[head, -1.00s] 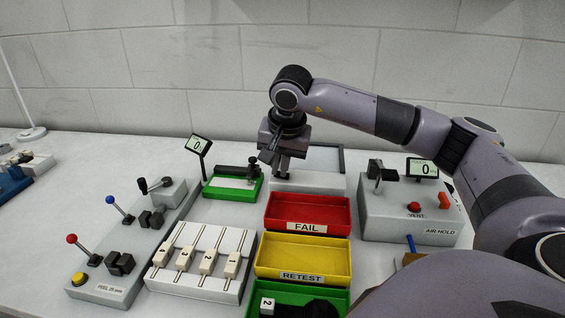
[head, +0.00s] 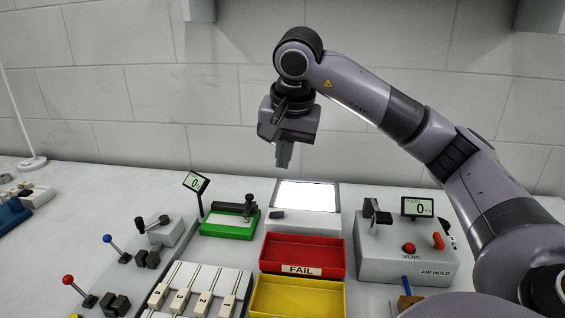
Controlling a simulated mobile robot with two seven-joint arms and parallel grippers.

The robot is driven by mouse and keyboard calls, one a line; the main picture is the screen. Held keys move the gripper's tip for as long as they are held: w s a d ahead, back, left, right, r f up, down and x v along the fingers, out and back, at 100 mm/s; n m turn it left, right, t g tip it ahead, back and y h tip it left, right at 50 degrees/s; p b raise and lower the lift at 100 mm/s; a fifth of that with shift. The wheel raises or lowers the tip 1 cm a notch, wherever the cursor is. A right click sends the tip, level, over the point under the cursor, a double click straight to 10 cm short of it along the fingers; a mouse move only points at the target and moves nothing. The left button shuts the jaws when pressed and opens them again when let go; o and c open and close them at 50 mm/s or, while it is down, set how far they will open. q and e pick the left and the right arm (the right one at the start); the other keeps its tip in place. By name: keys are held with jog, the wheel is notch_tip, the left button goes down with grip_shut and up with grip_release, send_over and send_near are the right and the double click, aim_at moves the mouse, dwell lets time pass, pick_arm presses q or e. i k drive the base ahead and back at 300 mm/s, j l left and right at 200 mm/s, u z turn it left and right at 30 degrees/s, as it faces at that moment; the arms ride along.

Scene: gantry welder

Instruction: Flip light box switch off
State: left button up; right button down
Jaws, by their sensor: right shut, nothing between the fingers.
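The light box (head: 326,221) stands at the back middle of the bench, behind the red tray. Its panel (head: 306,195) glows bright white. A small dark piece (head: 277,214), which looks like its switch, sits at the front left of the box; which way it is set is too small to tell. My right gripper (head: 283,164) points down above the back left of the light box, apart from it. Its fingers are shut and empty. My left gripper is not in view.
The red FAIL tray (head: 302,271) and a yellow tray (head: 335,291) stand in front. A green-based fixture (head: 215,229) with a display is at left. The grey AIR HOLD box (head: 380,268) is at right. Levers (head: 109,240) stand far left.

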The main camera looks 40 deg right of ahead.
aim_at(275, 214)
jog(key=k+j, duration=0.75)
jog(key=j, duration=0.2)
